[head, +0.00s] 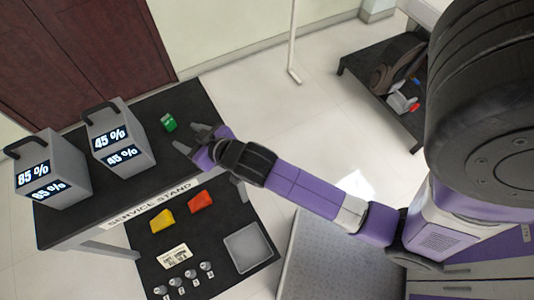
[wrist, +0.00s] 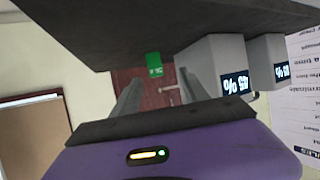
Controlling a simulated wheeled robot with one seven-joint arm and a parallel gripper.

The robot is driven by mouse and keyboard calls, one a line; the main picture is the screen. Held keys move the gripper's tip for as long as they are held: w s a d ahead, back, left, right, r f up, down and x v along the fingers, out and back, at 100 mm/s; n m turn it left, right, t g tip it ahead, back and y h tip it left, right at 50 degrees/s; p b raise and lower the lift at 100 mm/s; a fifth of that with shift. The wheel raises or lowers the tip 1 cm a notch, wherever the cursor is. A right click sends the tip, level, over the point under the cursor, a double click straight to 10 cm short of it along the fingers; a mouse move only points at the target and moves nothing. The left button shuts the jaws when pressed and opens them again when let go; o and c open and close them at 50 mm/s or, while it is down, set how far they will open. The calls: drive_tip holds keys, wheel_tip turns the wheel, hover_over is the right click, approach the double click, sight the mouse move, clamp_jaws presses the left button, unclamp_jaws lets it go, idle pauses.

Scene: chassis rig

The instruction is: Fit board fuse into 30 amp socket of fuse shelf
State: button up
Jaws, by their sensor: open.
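The board fuse, a small green block with a white mark (head: 169,122), stands on the black top of the service stand (head: 190,100), near its right edge. It also shows in the wrist view (wrist: 154,64), upside down and in line with the space between the fingers. My gripper (head: 187,138) is open and empty, just to the lower right of the fuse and apart from it. In the wrist view my gripper (wrist: 159,92) has its grey fingers spread on either side. I cannot make out the fuse shelf or a 30 amp socket for certain.
Two grey boxes with handles, marked 45 % (head: 122,140) and 85 % (head: 55,172), stand left of the fuse. A lower mat holds a yellow block (head: 162,221), a red block (head: 201,201), knobs and a grey tray (head: 247,247). A dark bench (head: 352,68) stands upper right.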

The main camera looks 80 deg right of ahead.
drive_tip(key=s+a+r+n+t+y, duration=0.1)
drive_tip(key=s+a+y, duration=0.1)
drive_tip(key=s+a, duration=0.45)
drive_tip(key=s+a+r+n+t+y, duration=0.1)
drive_tip(key=s+a+n, duration=0.15)
drive_tip(key=s, duration=0.65)
drive_tip(key=s+a+r+y, duration=0.1)
drive_tip(key=s+a+r, duration=0.2)
drive_tip(key=s+r, duration=0.4)
drive_tip(key=s, duration=0.3)
drive_tip(key=shift+a+r+t, duration=0.3)
drive_tip(key=shift+r, duration=0.05)
drive_tip(key=shift+o, duration=0.5)
drive_tip(key=shift+s+r, duration=0.2)
drive_tip(key=shift+r, duration=0.2)
